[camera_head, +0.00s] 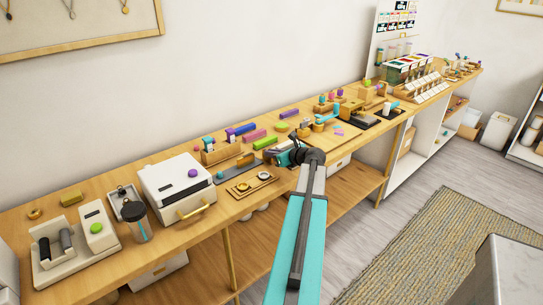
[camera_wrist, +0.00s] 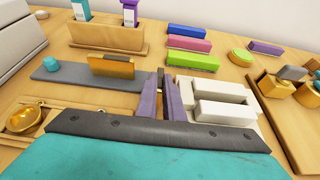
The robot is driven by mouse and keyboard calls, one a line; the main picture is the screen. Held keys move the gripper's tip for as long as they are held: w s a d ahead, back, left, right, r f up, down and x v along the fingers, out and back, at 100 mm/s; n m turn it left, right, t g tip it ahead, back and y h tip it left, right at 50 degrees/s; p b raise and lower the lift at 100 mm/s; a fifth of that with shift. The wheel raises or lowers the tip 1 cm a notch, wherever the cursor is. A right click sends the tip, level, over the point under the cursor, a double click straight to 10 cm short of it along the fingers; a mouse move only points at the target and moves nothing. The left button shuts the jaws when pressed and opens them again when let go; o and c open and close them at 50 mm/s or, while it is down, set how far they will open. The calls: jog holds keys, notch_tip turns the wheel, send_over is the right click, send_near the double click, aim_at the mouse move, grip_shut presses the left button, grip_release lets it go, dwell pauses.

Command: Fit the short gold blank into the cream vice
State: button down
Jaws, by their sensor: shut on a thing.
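My gripper (camera_wrist: 161,84) is low over the bench in the wrist view, its two purple fingers close together. It is shut on a thin piece, taken to be the short gold blank, which the fingers almost wholly hide. The cream vice (camera_wrist: 222,110) stands just right of the fingers, two cream bars with a slot between them; whether they touch it I cannot tell. Another gold block (camera_wrist: 112,66) with a brown top stands on a dark grey strip (camera_wrist: 65,74) to the left. In the head view my gripper (camera_head: 284,156) is at the bench's front, and the vice is hidden.
A wooden holder (camera_wrist: 105,36) with upright teal and purple pieces stands behind the grey strip. Pink, green and blue bars (camera_wrist: 187,44) lie behind the vice. A wooden tray (camera_wrist: 282,118) is to the right.

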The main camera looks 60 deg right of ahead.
jog(key=shift+r+b, duration=0.3)
jog(key=shift+r, duration=1.1)
jog(key=s+a+b, duration=0.1)
jog(key=s+a, duration=0.2)
jog(key=s+a+b, duration=0.1)
jog(key=s+a, duration=0.2)
jog(key=s+a+r+b, duration=0.1)
jog(key=s+a, duration=0.2)
jog(key=shift+s+a, duration=0.2)
jog(key=shift+a, duration=0.2)
jog(key=shift+s+b, duration=0.1)
jog(key=shift+b, duration=0.65)
jog(key=shift+s+a+b, duration=0.15)
jog(key=shift+a+b, duration=0.05)
jog(key=shift+b, duration=1.05)
jog(key=s+a+b, duration=0.1)
jog(key=b, duration=0.3)
jog(key=shift+r+b, duration=0.1)
jog(key=shift+b, duration=0.2)
jog(key=shift+s+a+r+b, duration=0.15)
jog(key=shift+a+r+b, duration=0.05)
jog(key=shift+b, duration=0.5)
